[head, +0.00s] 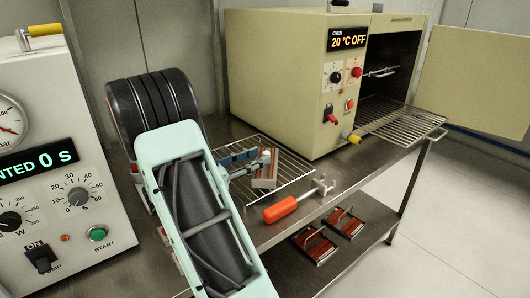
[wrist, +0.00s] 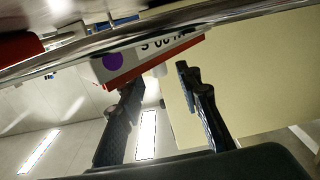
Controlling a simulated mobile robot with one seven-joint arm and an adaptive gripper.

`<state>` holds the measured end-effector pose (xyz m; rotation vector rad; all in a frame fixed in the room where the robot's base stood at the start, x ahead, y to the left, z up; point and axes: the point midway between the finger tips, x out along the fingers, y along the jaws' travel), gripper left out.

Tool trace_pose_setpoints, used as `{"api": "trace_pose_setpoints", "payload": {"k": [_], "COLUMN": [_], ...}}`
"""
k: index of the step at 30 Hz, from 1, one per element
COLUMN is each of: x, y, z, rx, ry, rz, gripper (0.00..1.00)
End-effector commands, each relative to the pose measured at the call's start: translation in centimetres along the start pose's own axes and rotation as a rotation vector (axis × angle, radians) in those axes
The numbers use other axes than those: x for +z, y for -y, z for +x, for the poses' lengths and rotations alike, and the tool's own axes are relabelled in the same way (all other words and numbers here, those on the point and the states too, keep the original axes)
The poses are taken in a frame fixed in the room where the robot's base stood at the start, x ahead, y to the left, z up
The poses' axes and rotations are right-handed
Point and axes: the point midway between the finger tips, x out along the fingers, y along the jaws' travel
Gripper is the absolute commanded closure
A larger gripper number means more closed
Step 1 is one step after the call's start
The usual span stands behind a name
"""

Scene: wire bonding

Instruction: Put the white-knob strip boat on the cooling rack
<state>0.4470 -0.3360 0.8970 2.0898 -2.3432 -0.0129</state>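In the wrist view, the boat's label (wrist: 150,55) shows a purple dot and black lettering above a red edge.
An orange-handled tool (head: 295,205) lies at the table's front edge. Two reddish boats (head: 315,245) (head: 346,222) are on the lower shelf. The oven (head: 290,80) behind has its door (head: 480,80) open and a wire shelf (head: 400,117) extended. An instrument (head: 55,170) stands at left.

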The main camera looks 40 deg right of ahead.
Motion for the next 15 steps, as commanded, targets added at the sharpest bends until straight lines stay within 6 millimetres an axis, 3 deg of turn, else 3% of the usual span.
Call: {"api": "trace_pose_setpoints", "payload": {"k": [6,15], "x": [-0.1,-0.3], "y": [0.1,0.1], "z": [-3.2,-3.8], "rx": [-0.003,0.000], "ry": [0.000,-0.003], "rz": [0.002,0.006], "gripper": [0.68,0.68]}}
